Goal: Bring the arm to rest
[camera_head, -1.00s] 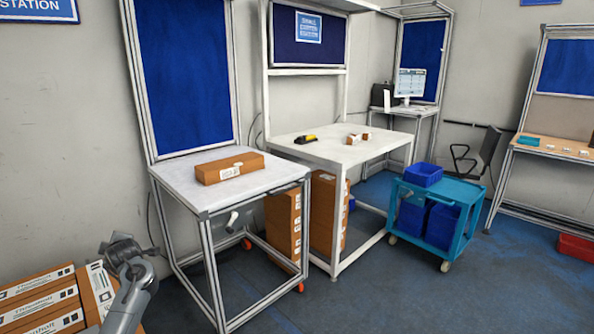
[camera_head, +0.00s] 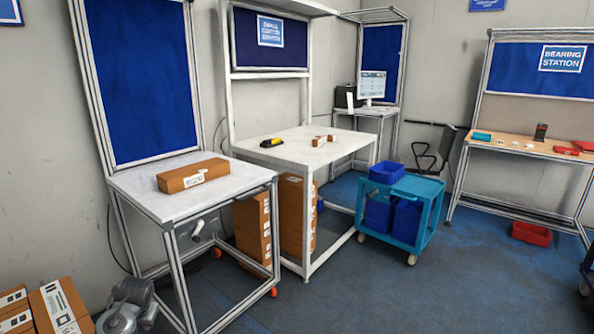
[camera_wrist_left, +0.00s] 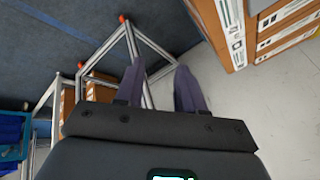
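My left arm shows only as a grey link at the bottom left of the head view; its gripper is not seen there. In the left wrist view my left gripper (camera_wrist_left: 160,88) is open, with two dark fingers apart and nothing between them. Table legs and floor show beyond the fingers. My right gripper is in neither view. A long brown box (camera_head: 192,175) lies on the near white table (camera_head: 140,190). A yellow and black scanner (camera_head: 272,142) lies on the middle white table (camera_head: 290,157).
Labelled cartons (camera_head: 60,308) are stacked at the bottom left, close to my left arm. Small boxes (camera_head: 320,140) sit on the middle table. A teal cart (camera_head: 425,188) with blue bins stands to its right. A red bin (camera_head: 530,232) is on the floor. Open floor lies front right.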

